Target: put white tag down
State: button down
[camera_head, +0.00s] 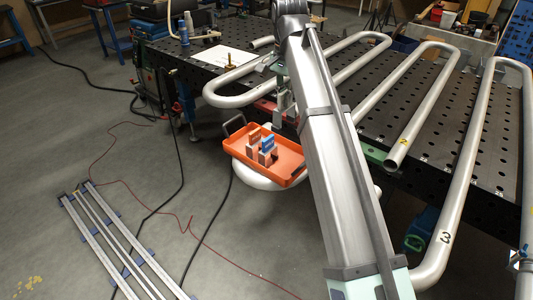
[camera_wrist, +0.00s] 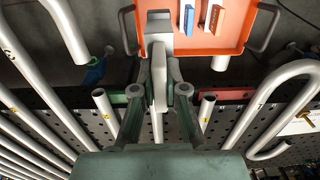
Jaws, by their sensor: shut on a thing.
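My gripper (camera_wrist: 160,78) is shut on a pale, whitish piece, which I take to be the white tag (camera_wrist: 159,38). In the wrist view it stands out between the fingers, its wider end overlapping the near rim of the orange tray (camera_wrist: 208,47). I cannot tell whether it touches the tray. In the head view my gripper (camera_head: 285,102) is partly hidden behind my arm, above and beside the tray (camera_head: 244,148), and the tag cannot be made out. Blue and orange blocks (camera_head: 262,148) stand in the tray.
The perforated dark table (camera_head: 395,115) carries long bent metal pipes (camera_head: 415,95), some numbered, close around my gripper. A white sheet (camera_head: 212,54) lies at the table's left end. Metal rails (camera_head: 110,235) and cables lie on the floor.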

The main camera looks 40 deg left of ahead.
notch_tip(320, 180, down, 19)
jog(key=p, duration=0.2)
dwell(0.4)
jog(key=shift+f, duration=0.1)
jog(key=c, duration=1.2)
grip_release()
notch_tip(320, 180, up, 12)
jog(key=b, duration=0.2)
jog(key=shift+d, duration=0.1)
